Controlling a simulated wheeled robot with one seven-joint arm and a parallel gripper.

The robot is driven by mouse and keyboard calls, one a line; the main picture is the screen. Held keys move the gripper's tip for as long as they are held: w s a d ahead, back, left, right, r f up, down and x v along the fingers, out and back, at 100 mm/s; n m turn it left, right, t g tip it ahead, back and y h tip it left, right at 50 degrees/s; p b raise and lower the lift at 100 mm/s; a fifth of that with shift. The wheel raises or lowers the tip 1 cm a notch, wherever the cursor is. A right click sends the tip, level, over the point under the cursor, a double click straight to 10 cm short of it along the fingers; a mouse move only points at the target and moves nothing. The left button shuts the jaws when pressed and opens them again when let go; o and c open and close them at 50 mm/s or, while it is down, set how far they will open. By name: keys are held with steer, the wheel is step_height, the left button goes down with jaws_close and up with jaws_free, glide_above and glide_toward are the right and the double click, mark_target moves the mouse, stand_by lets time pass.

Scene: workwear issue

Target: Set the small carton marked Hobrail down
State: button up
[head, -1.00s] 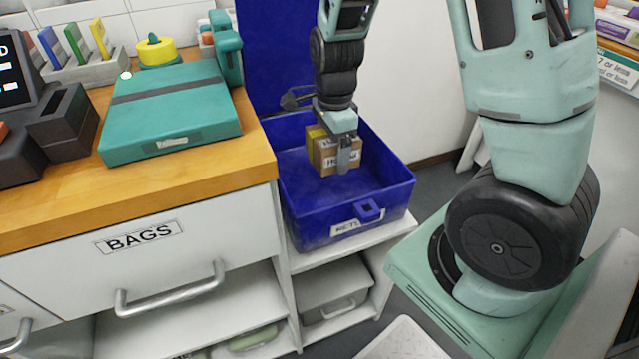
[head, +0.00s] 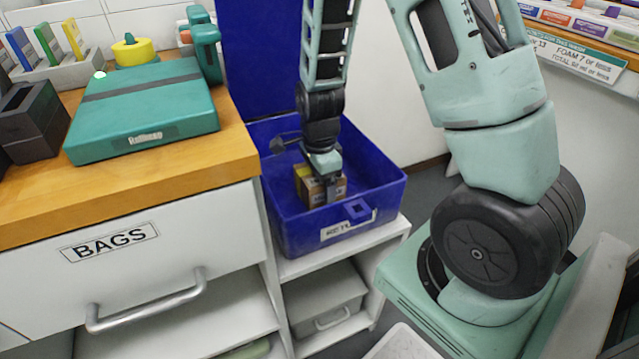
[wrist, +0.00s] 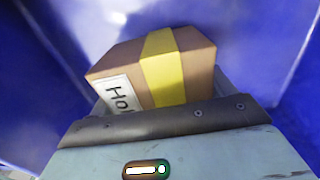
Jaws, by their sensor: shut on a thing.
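The small carton (head: 312,187) is brown with a yellow band. In the wrist view the carton (wrist: 195,65) shows a white label reading "Ho", the rest cut off by my gripper. My gripper (head: 330,188) is shut on the carton and points down inside the blue bin (head: 290,225). The carton is low between the bin's walls. I cannot tell whether its underside touches the bin floor. In the wrist view, blue bin surfaces surround the carton.
The blue bin, with a partly hidden front label (head: 348,226), stands on a white shelf unit (head: 370,243). A wooden counter (head: 225,150) with a teal case (head: 145,110) is to its left. A raised blue panel (head: 262,60) stands behind the bin.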

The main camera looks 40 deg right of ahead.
steer(key=shift+f, duration=0.15)
steer(key=o, duration=1.1)
step_height(320, 180, up, 12)
steer(key=p, duration=0.4)
steer(key=shift+r+p, duration=0.2)
steer(key=shift+p, duration=0.1)
